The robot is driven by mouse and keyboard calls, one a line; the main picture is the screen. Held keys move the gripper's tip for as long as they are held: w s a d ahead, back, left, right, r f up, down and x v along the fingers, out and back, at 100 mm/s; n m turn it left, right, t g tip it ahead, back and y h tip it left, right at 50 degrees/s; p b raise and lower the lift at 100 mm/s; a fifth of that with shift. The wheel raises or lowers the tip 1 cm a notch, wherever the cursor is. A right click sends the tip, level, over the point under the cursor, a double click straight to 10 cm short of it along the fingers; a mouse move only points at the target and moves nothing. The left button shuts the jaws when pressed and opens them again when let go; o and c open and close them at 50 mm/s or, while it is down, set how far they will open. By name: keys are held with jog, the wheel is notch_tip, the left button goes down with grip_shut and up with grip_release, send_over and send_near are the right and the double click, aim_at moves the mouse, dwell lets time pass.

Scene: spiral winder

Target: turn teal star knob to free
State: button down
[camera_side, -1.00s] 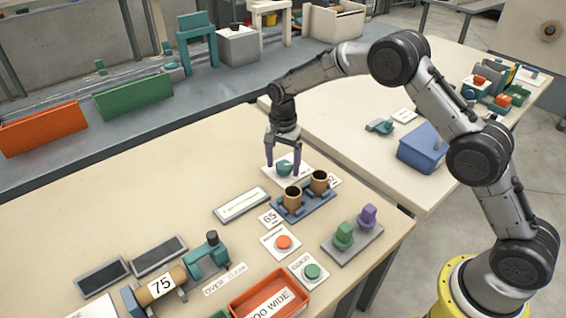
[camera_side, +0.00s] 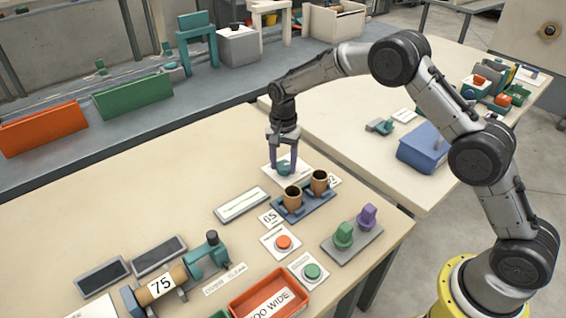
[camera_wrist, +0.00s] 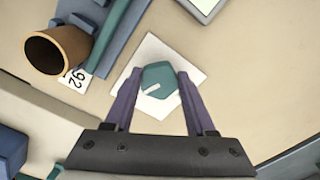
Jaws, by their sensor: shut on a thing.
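The teal star knob (camera_side: 284,168) sits on a white square plate (camera_side: 269,172) on the table. In the wrist view the knob (camera_wrist: 161,80) shows a pale pointer mark aimed to the lower left, and the white plate (camera_wrist: 150,50) shows around it. My gripper (camera_side: 284,166) points down over the knob, with its purple fingers on either side. In the wrist view my gripper (camera_wrist: 160,88) is shut on the knob, one finger at its left and one at its right. Any labels on the plate are not readable.
A blue rack (camera_side: 306,206) with two brown cups (camera_side: 292,198) stands close in front of the knob, with a "92" card (camera_wrist: 74,79) beside it. A flat gauge (camera_side: 241,204) lies to the left. The table behind and left is clear.

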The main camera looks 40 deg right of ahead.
aim_at(286, 165)
jog(key=n, duration=0.6)
jog(key=shift+s+d, duration=0.1)
jog(key=shift+d, duration=0.05)
jog(key=n, duration=0.5)
jog(key=shift+d+n, duration=0.15)
jog(key=shift+n, duration=0.15)
jog(key=n, duration=0.5)
jog(key=shift+d+r, duration=0.1)
jog(key=shift+d, duration=0.05)
jog(key=n, duration=0.5)
jog(key=shift+d+n, duration=0.1)
jog(key=shift+n, duration=0.3)
jog(key=shift+w, duration=0.2)
jog(key=shift+c, duration=1.1)
grip_release()
jog(key=shift+s, duration=0.1)
notch_tip(286, 165, up, 14)
